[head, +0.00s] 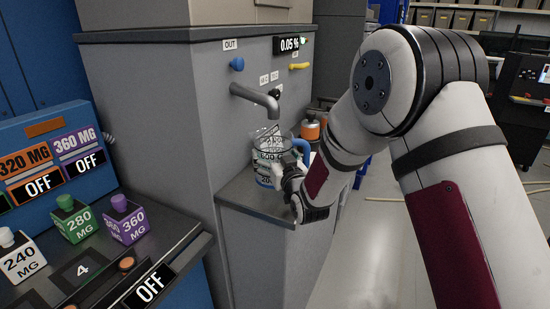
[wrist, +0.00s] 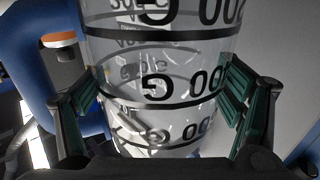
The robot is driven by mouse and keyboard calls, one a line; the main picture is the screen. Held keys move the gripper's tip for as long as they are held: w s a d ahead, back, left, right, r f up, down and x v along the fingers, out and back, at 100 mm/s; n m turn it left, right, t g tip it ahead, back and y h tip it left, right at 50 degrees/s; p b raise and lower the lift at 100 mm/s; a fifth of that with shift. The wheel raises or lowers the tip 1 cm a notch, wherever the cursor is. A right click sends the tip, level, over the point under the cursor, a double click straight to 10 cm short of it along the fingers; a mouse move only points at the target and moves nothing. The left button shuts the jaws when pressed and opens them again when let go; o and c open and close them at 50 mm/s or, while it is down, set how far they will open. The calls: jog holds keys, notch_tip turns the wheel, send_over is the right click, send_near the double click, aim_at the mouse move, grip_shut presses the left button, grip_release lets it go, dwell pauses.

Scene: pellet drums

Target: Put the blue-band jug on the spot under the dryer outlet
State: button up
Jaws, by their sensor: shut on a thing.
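The clear jug (head: 266,158) has black markings, a blue handle and a blue band low on its wall. It looks upright at the grey ledge (head: 243,197), below the dryer outlet (head: 262,99). I cannot tell whether its base touches the ledge. My gripper (head: 287,178) is shut on the jug from the near right side. In the wrist view the jug (wrist: 160,70) fills the space between the two green-padded fingers, with the blue handle on the left. The spot under the outlet is hidden by the jug and my gripper.
An orange-topped container (head: 310,128) stands behind the jug. A blue knob (head: 237,64) and a yellow lever (head: 300,66) are on the dryer front. At left, white (head: 20,258), green (head: 73,220) and purple (head: 125,222) weights stand on a dark bench. Floor is open at right.

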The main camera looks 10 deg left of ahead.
jog(key=shift+f, duration=0.3)
jog(key=shift+f, duration=0.2)
jog(key=o, duration=1.5)
jog(key=shift+r, duration=0.1)
jog(key=shift+s+r, duration=0.1)
jog(key=shift+s, duration=0.05)
jog(key=v, duration=1.2)
